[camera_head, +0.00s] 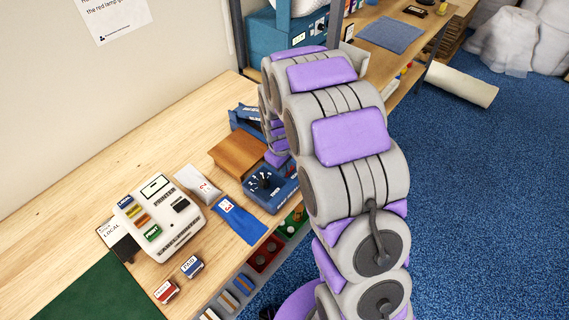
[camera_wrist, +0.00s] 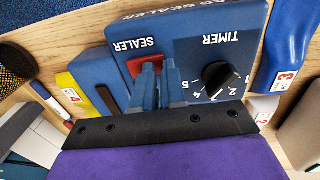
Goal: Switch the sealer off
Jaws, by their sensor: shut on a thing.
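The blue bag sealer (camera_head: 283,193) stands on the wooden bench, partly hidden behind my arm. In the wrist view, its blue face (camera_wrist: 190,50) appears upside down, with the labels SEALER and TIMER. The red sealer switch (camera_wrist: 147,64) sits beside the SEALER label, its lower part covered by my fingers. The black timer knob (camera_wrist: 217,75) is to the right, with numbers around it. My gripper (camera_wrist: 158,75) is shut on the red switch, its two blue fingers close together. Which way the switch is tipped cannot be told. In the head view, my arm hides the gripper.
A blue pouch marked 3 (camera_head: 237,222) and a pale pouch marked 2 (camera_head: 198,187) lie near the sealer. A white printer (camera_head: 160,215), a PAID stamp (camera_head: 192,267) and a red stamp (camera_head: 166,291) are nearer. Clear bench lies behind the printer.

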